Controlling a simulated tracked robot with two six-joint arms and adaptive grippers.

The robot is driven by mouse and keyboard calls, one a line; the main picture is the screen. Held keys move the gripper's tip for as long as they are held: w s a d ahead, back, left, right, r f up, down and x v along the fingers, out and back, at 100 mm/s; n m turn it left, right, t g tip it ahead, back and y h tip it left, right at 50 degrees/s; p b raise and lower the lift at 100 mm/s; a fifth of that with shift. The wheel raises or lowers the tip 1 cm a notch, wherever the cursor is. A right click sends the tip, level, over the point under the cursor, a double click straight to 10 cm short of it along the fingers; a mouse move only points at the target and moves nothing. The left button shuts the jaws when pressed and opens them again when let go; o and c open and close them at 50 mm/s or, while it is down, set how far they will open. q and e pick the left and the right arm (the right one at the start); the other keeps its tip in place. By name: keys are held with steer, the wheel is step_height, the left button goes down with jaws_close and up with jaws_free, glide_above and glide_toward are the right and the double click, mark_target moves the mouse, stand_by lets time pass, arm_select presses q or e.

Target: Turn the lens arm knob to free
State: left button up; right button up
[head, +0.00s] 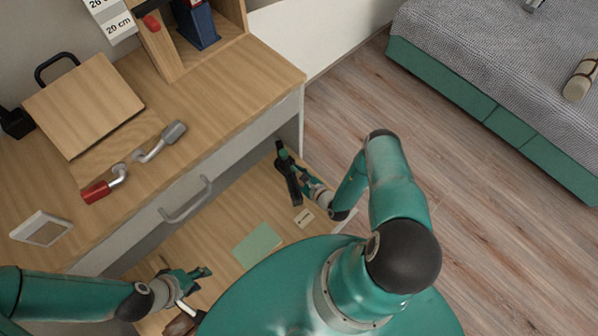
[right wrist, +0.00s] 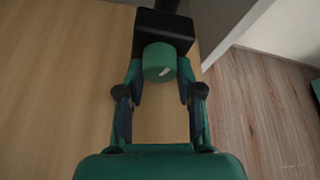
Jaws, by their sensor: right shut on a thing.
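The green lens arm knob (right wrist: 159,62) sits on a black block (right wrist: 163,28) in the right wrist view. A small pale mark shows on the knob's face. My right gripper (right wrist: 160,80) has a finger on each side of the knob and is shut on it. In the head view my right gripper (head: 306,182) is at the dark lens arm (head: 291,178), over the wooden surface below the desk. The knob's mark cannot be read there. My left gripper (head: 197,280) is low at the left, away from the lens arm; its finger opening is unclear.
A green sheet (head: 257,245) lies on the lower surface. The floor (head: 470,200) at right is clear.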

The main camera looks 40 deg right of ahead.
steer(key=o, duration=1.2)
steer(key=shift+c, duration=0.2)
steer(key=v, duration=1.2)
steer(key=shift+f, duration=0.1)
